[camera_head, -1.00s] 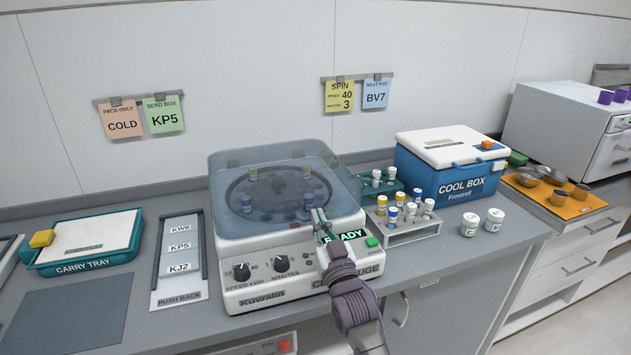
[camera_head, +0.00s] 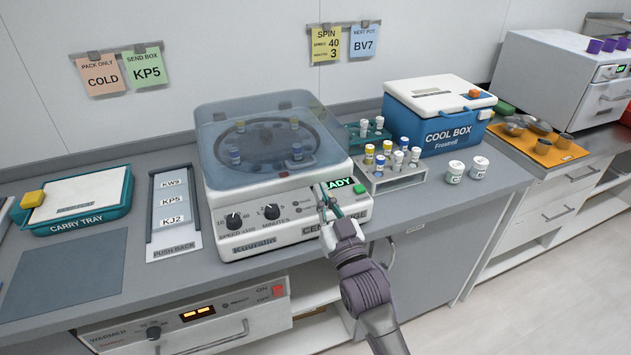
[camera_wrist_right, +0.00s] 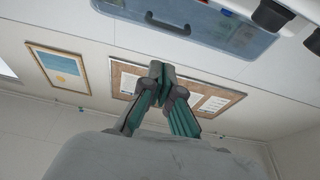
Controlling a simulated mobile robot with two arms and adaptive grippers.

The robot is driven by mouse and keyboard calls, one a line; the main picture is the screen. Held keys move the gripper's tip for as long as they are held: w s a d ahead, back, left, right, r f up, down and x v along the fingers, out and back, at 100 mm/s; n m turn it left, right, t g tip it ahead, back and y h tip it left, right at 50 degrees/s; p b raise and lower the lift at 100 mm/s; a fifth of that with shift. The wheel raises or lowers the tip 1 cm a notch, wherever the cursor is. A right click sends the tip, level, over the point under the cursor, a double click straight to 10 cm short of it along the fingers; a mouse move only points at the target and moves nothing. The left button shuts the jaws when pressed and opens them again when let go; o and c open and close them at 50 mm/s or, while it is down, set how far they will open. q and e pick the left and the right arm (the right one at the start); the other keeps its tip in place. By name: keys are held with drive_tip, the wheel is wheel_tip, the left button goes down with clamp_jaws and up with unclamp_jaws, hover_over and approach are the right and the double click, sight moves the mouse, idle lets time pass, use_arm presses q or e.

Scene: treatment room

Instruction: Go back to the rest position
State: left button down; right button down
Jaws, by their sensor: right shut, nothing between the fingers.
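My right gripper (camera_head: 327,203) is shut and empty in front of the centrifuge (camera_head: 290,233), by the right part of its front panel. In the head view it covers part of the panel near the green READY display (camera_head: 341,184). I cannot tell whether it touches the panel. My left gripper is not in view.
A tube rack (camera_head: 397,181) and two white pots (camera_head: 455,172) stand right of the centrifuge, with the cool box (camera_head: 450,135) behind. The carry tray (camera_head: 78,220) and label board (camera_head: 172,246) lie left. The warmer (camera_head: 190,335) sits below the counter. The floor at the right is clear.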

drive_tip(key=s+d+f+m+g+h, duration=0.1)
drive_tip(key=s+d+f+g+h, duration=0.1)
drive_tip(key=s+d+f+g, duration=0.35)
drive_tip(key=s+d+f+m+g+h, duration=0.1)
drive_tip(key=s+d+f+g+h, duration=0.15)
drive_tip(key=s+f, duration=0.5)
drive_tip(key=s+d+f+g+h, duration=0.1)
drive_tip(key=s+d+f+g, duration=0.2)
drive_tip(key=s, duration=0.4)
drive_tip(key=s+d+f+g, duration=0.2)
drive_tip(key=s+g, duration=0.1)
drive_tip(key=s, duration=0.4)
drive_tip(key=s+d+f+g+h, duration=0.1)
drive_tip(key=s+d+f+g, duration=0.2)
drive_tip(key=s, duration=0.4)
wheel_tip(320, 180, down, 25)
drive_tip(key=s+g, duration=0.1)
drive_tip(key=s, duration=0.1)
drive_tip(key=s+d+f+g, duration=0.1)
drive_tip(key=s+d+f, duration=0.2)
drive_tip(key=s+f, duration=1.3)
drive_tip(key=shift+s+f+n, duration=0.35)
drive_tip(key=shift+f+n, duration=0.05)
drive_tip(key=shift+f, duration=0.25)
